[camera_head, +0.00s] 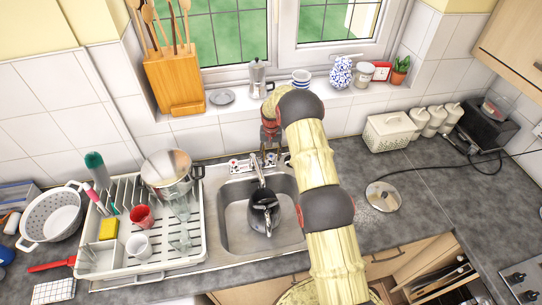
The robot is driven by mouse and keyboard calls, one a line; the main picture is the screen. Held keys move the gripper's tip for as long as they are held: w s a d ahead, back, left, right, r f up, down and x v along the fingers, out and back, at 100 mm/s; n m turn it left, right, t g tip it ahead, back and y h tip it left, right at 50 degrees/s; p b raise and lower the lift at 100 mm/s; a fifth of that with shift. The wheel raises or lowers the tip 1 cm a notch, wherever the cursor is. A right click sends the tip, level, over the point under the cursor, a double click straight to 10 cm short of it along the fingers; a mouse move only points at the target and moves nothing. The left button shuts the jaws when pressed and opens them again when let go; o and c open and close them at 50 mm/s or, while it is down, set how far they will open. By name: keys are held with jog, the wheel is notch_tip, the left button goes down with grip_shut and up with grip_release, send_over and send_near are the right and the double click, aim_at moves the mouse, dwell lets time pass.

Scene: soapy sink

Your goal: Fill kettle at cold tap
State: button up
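A dark, shiny kettle (264,200) sits in the steel sink (232,235), below the tap spout (258,172). Whether water is running or in the kettle cannot be made out. The tap has a handle on the left (234,165) and one at the right, close to my gripper. My arm reaches in from the bottom right over the sink's right side. My gripper (269,138) points down behind the sink, just above the right part of the tap. Its fingers are small and partly hidden, so contact with the handle and finger opening cannot be told.
Left of the sink stands a dish rack (168,262) with a steel pot (171,172), a red cup (142,216) and a white mug (138,246). The windowsill behind holds jars.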

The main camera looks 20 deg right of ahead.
aim_at(271, 156)
jog(key=c, duration=0.8)
jog(key=shift+f+n+b, duration=0.15)
jog(key=shift+n+b, duration=0.65)
jog(key=shift+b, duration=0.4)
jog(key=shift+r+n+b, duration=0.2)
jog(key=shift+n+b, duration=0.65)
jog(key=shift+n, duration=0.35)
jog(key=o, duration=1.2)
jog(key=shift+c, duration=0.2)
notch_tip(271, 156, up, 12)
